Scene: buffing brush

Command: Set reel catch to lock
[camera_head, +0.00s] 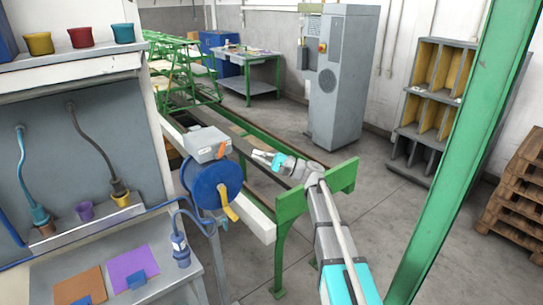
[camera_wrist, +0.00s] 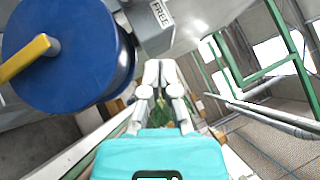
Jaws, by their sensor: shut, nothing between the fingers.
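A blue reel (camera_head: 212,184) with a yellow crank handle (camera_head: 230,213) stands left of my gripper (camera_head: 257,155) in the head view. A grey box (camera_head: 203,146) sits above the reel and carries an orange lever (camera_head: 221,149), which looks like the reel catch. My gripper is a short way right of the lever, apart from it. In the wrist view the reel (camera_wrist: 65,50) fills the upper left, and the box (camera_wrist: 151,28) bears a label reading FREE. My gripper (camera_wrist: 160,66) is shut and empty there. The lever cannot be made out in the wrist view.
A green frame (camera_head: 318,192) stands beneath and beside my arm. A grey workbench (camera_head: 80,215) with hoses and cups is at the left. A grey cabinet (camera_head: 340,85) stands behind. Open floor (camera_head: 375,185) lies to the right.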

